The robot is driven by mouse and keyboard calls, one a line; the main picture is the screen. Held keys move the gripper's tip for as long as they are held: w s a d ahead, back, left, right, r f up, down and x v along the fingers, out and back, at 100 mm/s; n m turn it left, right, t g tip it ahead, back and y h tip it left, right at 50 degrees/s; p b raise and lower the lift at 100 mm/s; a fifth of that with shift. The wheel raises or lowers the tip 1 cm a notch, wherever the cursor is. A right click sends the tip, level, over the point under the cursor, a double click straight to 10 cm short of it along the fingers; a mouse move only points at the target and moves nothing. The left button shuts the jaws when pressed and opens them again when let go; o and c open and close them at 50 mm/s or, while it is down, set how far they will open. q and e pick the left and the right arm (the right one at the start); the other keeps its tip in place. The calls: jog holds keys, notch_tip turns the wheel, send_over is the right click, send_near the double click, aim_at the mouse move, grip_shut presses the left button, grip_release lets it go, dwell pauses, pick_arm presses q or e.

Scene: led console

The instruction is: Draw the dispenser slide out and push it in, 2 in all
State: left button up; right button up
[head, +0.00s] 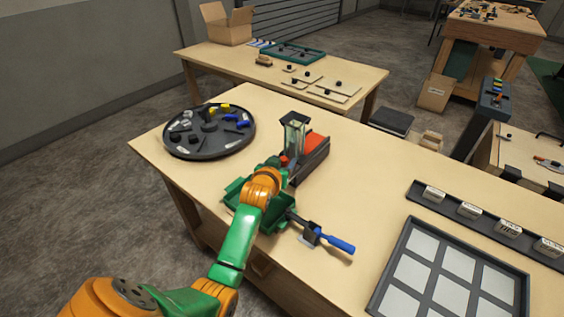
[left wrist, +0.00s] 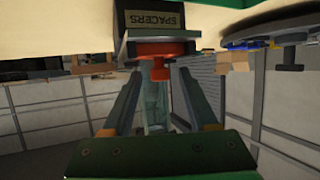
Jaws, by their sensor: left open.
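The dispenser (head: 310,162) stands near the middle of the table, with a clear upright tube (head: 295,133) and a dark base with a red part on top. Its slide has a red knob (head: 284,160) on the end facing my left arm. In the left wrist view, which is upside down, the dispenser's SPACERS label (left wrist: 155,18) and the red knob (left wrist: 158,68) show. My left gripper (head: 277,165) is open, its two fingers on either side of the knob near their tips. Contact cannot be seen. How far the slide is out is unclear. My right gripper is not seen.
A round black tray (head: 210,148) with grey, yellow and blue parts lies to the left. A green bin (head: 270,217) lies under my left arm, beside a blue-handled tool (head: 338,243). A framed panel of pale squares (head: 450,265) lies at the right.

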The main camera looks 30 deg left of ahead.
pick_arm(q)
jog(key=shift+s+d+r, duration=0.1)
jog(key=shift+s+r, duration=0.05)
jog(key=shift+s, duration=0.05)
jog(key=c, duration=0.6)
grip_shut()
dwell(0.5)
